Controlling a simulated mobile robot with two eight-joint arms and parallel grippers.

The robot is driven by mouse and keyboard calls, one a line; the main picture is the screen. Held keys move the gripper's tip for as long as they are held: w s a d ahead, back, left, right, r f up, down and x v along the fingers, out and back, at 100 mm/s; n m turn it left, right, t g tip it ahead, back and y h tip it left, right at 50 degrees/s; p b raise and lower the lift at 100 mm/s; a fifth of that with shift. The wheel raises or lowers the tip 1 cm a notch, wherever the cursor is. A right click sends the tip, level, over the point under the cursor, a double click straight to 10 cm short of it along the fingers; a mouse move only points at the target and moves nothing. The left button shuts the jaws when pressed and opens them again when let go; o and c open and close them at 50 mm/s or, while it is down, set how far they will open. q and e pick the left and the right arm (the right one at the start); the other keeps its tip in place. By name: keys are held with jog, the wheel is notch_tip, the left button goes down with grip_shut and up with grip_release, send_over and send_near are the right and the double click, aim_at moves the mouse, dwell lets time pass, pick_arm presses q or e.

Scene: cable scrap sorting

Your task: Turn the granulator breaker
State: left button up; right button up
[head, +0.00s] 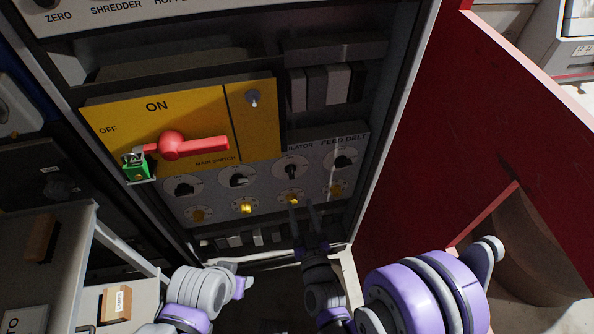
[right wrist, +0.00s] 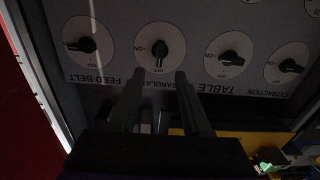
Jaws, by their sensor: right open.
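The granulator breaker is a black rotary knob (head: 290,171) on a round white dial, third from the left in the panel's row of knobs. It also shows in the right wrist view (right wrist: 160,48), where the picture is upside down. Its bar stands roughly vertical, unlike the neighbouring knobs, which lie more sideways. My right gripper (head: 303,207) is open and empty, its fingers pointing up at the panel just below this knob. In the right wrist view its fingertips (right wrist: 159,73) lie on either side of the dial's near edge, not closed on the knob.
A yellow main switch panel (head: 190,120) with a red handle (head: 190,146) and green padlock (head: 137,170) sits above left. A red door (head: 470,120) stands open at right.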

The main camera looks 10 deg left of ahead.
aim_at(292, 175)
jog(key=p+x, duration=0.6)
jog(key=shift+r, duration=0.35)
jog(key=x, duration=0.1)
jog(key=p+x, duration=0.1)
jog(key=x, duration=0.1)
jog(key=shift+w+f, duration=0.15)
jog(key=shift+f, duration=0.2)
jog(key=shift+w+a, duration=0.2)
jog(key=shift+w, duration=0.2)
grip_shut()
